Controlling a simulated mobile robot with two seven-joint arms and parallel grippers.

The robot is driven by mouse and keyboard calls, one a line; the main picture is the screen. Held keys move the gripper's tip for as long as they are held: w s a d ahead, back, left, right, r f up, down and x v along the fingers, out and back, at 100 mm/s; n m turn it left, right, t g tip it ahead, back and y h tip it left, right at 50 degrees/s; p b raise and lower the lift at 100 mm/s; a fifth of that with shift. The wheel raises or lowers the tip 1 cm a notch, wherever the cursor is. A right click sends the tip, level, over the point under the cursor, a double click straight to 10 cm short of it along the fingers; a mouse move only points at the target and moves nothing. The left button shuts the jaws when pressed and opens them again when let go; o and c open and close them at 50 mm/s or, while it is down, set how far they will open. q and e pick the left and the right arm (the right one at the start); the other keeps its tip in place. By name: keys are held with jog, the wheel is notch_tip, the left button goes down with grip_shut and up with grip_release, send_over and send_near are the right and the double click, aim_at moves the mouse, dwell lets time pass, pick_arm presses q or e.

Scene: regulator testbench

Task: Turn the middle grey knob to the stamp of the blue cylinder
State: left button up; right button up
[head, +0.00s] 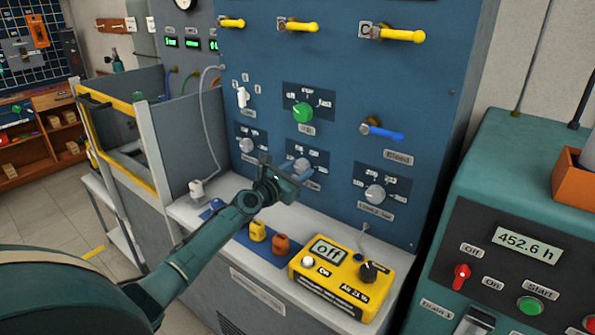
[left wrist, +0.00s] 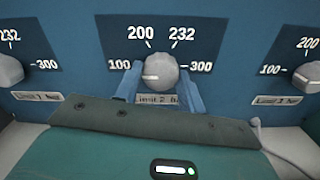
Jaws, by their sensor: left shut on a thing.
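The middle grey knob (left wrist: 161,72) sits on a dark dial plate in the left wrist view, with marks 100, 200, 232 and 300 around it. Its white pointer line points left, towards the 100 side. My left gripper (left wrist: 160,92) has one blue finger on each side of the knob and is shut on it. In the head view, the gripper (head: 288,178) reaches the middle knob (head: 302,165) from below left. A small blue cylinder (head: 217,204) lies on the ledge at left; its stamp is not readable. My right gripper is not in view.
Grey knobs stand on the left (head: 247,145) and right (head: 375,194) of the middle one. A yellow cylinder (head: 258,231), an orange cylinder (head: 281,243) and a yellow meter reading "off" (head: 343,277) stand on the ledge below. A green knob (head: 303,112) is above.

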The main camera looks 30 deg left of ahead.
pick_arm(q)
jog(key=shift+m, duration=0.3)
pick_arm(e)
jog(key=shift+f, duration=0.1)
pick_arm(q)
jog(key=m+b, duration=0.1)
jog(key=m, duration=0.1)
jog(key=shift+m, duration=0.4)
jog(key=m+b, duration=0.1)
jog(key=m, duration=0.2)
jog(key=shift+m, duration=0.3)
jog(key=m+b, duration=0.1)
jog(key=m, duration=0.2)
jog(key=shift+a+m, duration=0.1)
jog(key=shift+m, duration=0.2)
jog(key=m+b, duration=0.1)
jog(key=m, duration=0.2)
jog(key=shift+m, duration=0.4)
jog(key=m, duration=0.2)
jog(key=shift+r+m+b, duration=0.1)
jog(key=shift+m+b, duration=0.3)
jog(key=m, duration=0.2)
jog(key=shift+m+b, duration=0.3)
jog(key=shift+r+m, duration=0.1)
jog(key=shift+m, duration=1.8)
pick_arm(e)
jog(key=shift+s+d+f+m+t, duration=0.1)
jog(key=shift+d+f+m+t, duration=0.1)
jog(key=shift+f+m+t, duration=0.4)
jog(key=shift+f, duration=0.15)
